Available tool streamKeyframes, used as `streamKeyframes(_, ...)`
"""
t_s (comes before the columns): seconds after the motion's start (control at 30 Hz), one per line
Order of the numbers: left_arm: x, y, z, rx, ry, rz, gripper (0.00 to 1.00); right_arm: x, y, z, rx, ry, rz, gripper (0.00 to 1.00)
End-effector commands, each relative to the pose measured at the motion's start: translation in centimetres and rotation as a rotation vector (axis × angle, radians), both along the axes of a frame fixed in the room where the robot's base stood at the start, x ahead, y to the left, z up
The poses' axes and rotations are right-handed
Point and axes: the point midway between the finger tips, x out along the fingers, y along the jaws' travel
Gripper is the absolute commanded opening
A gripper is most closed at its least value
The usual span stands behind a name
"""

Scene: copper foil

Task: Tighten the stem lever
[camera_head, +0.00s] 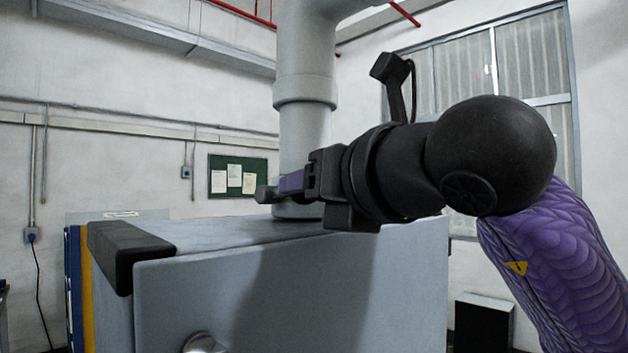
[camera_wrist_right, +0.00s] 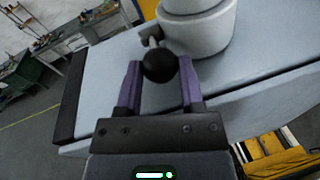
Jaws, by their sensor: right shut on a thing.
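The stem lever shows in the right wrist view as a black ball knob (camera_wrist_right: 158,66) on a short metal rod. The rod joins the side of a round grey-white stem base (camera_wrist_right: 205,32), which stands on a pale grey cabinet top. My right gripper (camera_wrist_right: 159,63) has its purple fingers on either side of the knob and is shut on it. In the head view my right gripper (camera_head: 268,193) reaches left in front of the foot of a thick grey vertical pipe (camera_head: 303,140). The knob is hidden or cannot be made out there. My left gripper is not in view.
The grey cabinet (camera_head: 300,285) has a black corner guard (camera_head: 124,250) and fills the lower middle of the head view. A green notice board (camera_head: 237,176) hangs on the wall behind. Workbenches and yellow parts lie beyond the cabinet's edges in the wrist view.

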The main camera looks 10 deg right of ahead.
Motion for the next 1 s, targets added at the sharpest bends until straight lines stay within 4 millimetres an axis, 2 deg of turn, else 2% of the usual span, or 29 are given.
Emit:
streamKeyframes(0.03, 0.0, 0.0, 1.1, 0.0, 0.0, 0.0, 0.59, 0.0, 0.0, 0.9, -0.018, 0.024, 0.0, 0.0)
streamKeyframes(0.1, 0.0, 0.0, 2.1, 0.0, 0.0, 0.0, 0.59, 0.1, 0.1, 1.4, -0.049, 0.066, 0.0, 0.0)
streamKeyframes(0.5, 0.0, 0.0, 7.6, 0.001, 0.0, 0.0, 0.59, 0.7, 0.5, 3.5, -0.216, 0.298, -0.001, 0.0)
streamKeyframes(0.73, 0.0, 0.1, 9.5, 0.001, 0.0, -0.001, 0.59, 1.0, 0.8, 4.0, -0.275, 0.378, 0.0, 0.0)
streamKeyframes(1.0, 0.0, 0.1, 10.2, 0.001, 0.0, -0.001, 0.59, 1.2, 0.9, 4.0, -0.303, 0.417, 0.0, 0.0)
